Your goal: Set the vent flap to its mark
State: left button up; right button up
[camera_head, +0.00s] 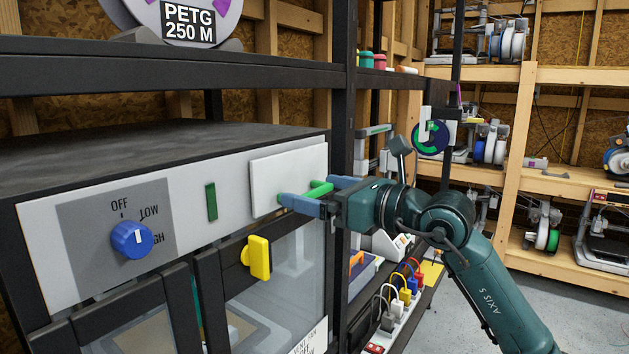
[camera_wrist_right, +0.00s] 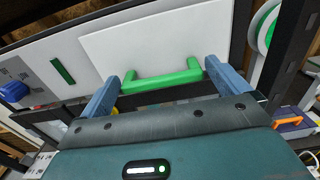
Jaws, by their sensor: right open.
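The vent flap (camera_head: 285,172) is a white panel on the pale front of a dark cabinet. It also fills the upper middle of the right wrist view (camera_wrist_right: 150,45). A green bar handle (camera_wrist_right: 160,82) sticks out from its lower part. A vertical green strip (camera_head: 211,201), perhaps the mark, is on the cabinet front left of the flap. My right gripper (camera_head: 307,190) is open, its blue fingers on either side of the green handle. My left gripper is not in view.
A blue knob (camera_head: 131,239) with OFF and LOW labels is at the cabinet's left. A yellow handle (camera_head: 258,258) sticks out below the flap. A black shelf post (camera_head: 341,90) stands close right of the flap. Plugged cables (camera_head: 400,295) lie below my right arm.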

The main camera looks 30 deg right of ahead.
jog(key=shift+w+a, duration=0.3)
jog(key=shift+w, duration=0.35)
jog(key=shift+c, duration=0.3)
jog(key=c, duration=1)
